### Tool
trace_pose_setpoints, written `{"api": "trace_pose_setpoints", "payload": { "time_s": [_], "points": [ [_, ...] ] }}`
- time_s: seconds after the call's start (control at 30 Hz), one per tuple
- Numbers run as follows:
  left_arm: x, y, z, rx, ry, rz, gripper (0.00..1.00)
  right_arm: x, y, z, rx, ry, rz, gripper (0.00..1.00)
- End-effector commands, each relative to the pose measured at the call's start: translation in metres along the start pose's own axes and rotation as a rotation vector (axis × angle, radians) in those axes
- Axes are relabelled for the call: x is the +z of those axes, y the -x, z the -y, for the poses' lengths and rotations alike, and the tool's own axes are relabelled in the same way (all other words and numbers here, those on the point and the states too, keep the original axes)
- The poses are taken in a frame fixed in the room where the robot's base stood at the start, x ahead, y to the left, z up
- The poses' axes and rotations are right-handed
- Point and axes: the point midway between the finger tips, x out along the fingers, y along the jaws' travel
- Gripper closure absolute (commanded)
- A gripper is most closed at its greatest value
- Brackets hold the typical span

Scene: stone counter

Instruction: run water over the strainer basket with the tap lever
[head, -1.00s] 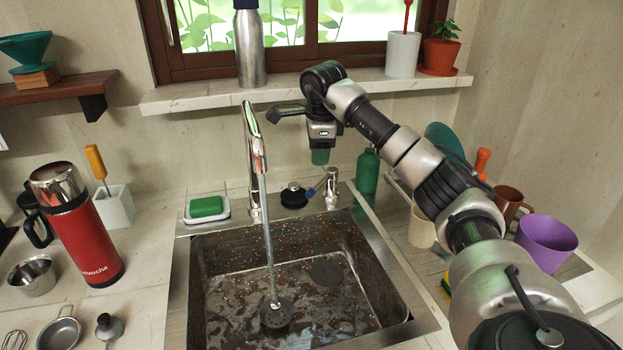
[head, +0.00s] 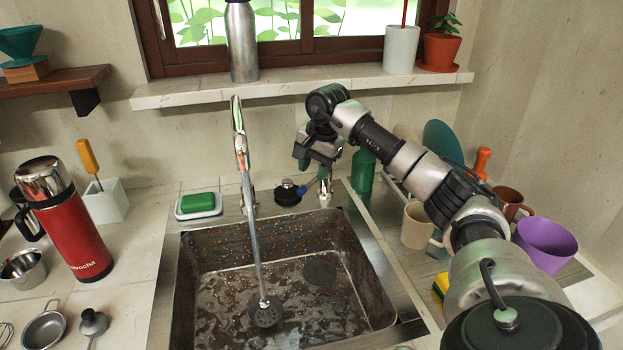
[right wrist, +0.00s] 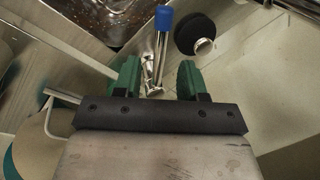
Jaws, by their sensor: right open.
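The tap (head: 240,135) stands behind the sink. A thin pale line, apparently water, runs from its spout to the dark round strainer basket (head: 266,314) on the sink floor. The tap lever (head: 326,192), metal with a blue tip, is at the sink's back right. In the right wrist view the lever (right wrist: 162,50) lies between the two green fingers, with a gap on each side. My right gripper (head: 325,172) is open, right at the lever; it also shows in the right wrist view (right wrist: 158,80). My left gripper is out of view.
A black stopper with a metal knob (head: 288,192) is just left of the lever. A green bottle (head: 363,172) stands close on the right. A soap dish (head: 198,207) is left of the tap. A beige mug (head: 416,226) and purple cup (head: 545,243) are farther right.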

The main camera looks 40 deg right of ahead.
Motion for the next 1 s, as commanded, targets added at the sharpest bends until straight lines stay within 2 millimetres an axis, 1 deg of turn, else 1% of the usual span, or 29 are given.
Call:
{"api": "trace_pose_setpoints", "payload": {
  "time_s": [0.03, 0.2, 0.37, 0.6, 0.87, 0.9, 1.0],
  "points": [
    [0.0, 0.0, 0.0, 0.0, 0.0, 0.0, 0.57, 0.0, -0.009, -0.001, 0.002, 0.0, 0.002, 0.59],
    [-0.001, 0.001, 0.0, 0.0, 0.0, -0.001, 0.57, 0.0, -0.029, 0.0, 0.001, -0.002, 0.001, 0.59],
    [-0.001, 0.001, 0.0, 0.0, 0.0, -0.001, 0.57, 0.0, -0.036, 0.0, -0.002, -0.002, 0.0, 0.59],
    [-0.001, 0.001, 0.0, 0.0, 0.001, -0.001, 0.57, 0.0, -0.036, 0.0, -0.001, -0.002, 0.0, 0.59],
    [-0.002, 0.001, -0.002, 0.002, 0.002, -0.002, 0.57, 0.0, -0.036, 0.0, -0.001, -0.002, 0.0, 0.99],
    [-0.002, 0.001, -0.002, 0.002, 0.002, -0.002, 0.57, 0.0, -0.036, 0.0, -0.001, -0.002, -0.001, 1.0],
    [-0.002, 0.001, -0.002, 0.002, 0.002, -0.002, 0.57, 0.0, -0.036, 0.0, -0.001, -0.002, -0.001, 1.0]
  ]
}}
